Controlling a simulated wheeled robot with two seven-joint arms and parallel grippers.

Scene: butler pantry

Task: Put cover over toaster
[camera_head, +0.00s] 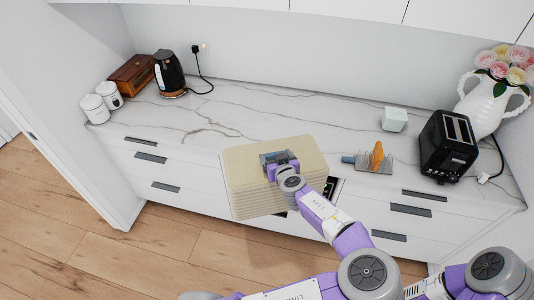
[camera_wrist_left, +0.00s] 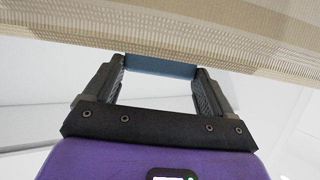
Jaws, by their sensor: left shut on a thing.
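The toaster cover (camera_head: 245,195) is a beige, striped, box-like piece. It is held up in front of the counter edge in the middle of the head view. My left gripper (camera_head: 279,160) is at its top, shut on a blue-grey tab. In the left wrist view the blue tab (camera_wrist_left: 160,66) sits between the fingers, with the woven cover (camera_wrist_left: 160,32) beyond it. The black two-slot toaster (camera_head: 446,152) stands on the counter at the right, well apart from the cover. My right gripper is not in view.
A kettle (camera_head: 169,74), wooden bread box (camera_head: 132,76) and white canisters (camera_head: 96,108) are at the left. The counter middle is clear.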

